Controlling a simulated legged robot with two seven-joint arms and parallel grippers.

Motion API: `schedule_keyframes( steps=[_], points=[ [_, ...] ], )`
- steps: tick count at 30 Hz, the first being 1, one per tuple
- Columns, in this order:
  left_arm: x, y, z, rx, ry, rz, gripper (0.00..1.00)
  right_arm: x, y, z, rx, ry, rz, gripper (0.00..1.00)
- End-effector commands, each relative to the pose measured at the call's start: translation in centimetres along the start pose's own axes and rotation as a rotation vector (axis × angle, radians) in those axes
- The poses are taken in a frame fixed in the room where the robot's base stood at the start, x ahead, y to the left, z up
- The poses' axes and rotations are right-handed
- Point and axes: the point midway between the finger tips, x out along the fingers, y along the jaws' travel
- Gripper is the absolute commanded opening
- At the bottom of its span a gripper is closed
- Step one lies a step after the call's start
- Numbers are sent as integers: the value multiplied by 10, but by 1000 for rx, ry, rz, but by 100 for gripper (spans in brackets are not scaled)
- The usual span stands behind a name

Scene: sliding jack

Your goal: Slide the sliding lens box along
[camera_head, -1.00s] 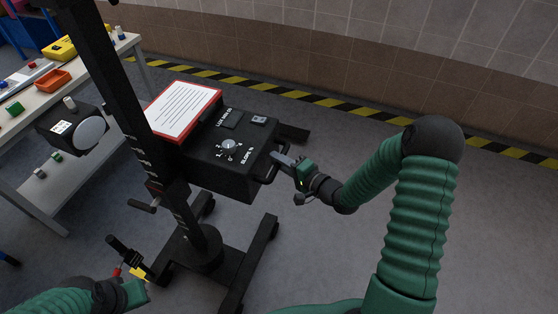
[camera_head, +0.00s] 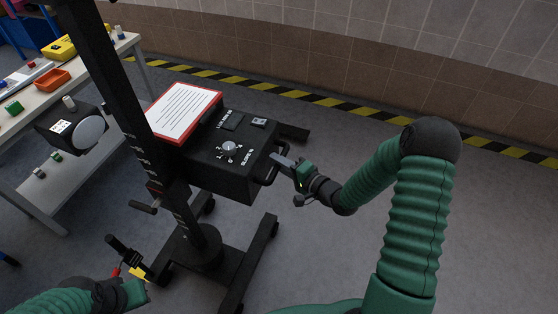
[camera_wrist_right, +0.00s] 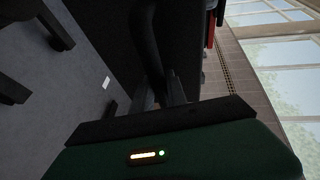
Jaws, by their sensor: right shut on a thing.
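The lens box (camera_head: 222,150) is a black box with a silver knob and white lettering on top, mounted on a black column (camera_head: 112,90). A black bar handle (camera_head: 269,170) is on its right side; it also shows as a dark curved bar in the right wrist view (camera_wrist_right: 148,45). My right gripper (camera_head: 281,162) comes in from the right and is shut on the handle. In the right wrist view its fingers (camera_wrist_right: 172,92) are partly hidden in shadow. My left gripper (camera_head: 128,262) is low on the left, apart from the box; its opening is unclear.
A red-edged sheet of text (camera_head: 184,113) lies beside the box. The stand's legs (camera_head: 262,240) spread over the grey floor. A round lens head (camera_head: 89,132) and a crank (camera_head: 143,206) are at the left. A workbench (camera_head: 95,65) stands behind. Floor on the right is clear.

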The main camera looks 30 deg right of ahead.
Motion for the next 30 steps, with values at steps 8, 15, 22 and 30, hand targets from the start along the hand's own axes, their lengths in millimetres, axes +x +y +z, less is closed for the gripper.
schedule_keyframes(
  steps=[8,15,22,30],
  points=[
    [36,0,8,0,0,0,0,14,77,9,6,-6,11,0],
    [66,0,16,0,0,0,0,25,140,14,5,-7,11,0],
    [83,0,20,0,0,0,0,32,176,17,4,-7,10,0],
    [87,0,21,0,0,0,0,34,185,18,2,-7,7,0]
  ],
)
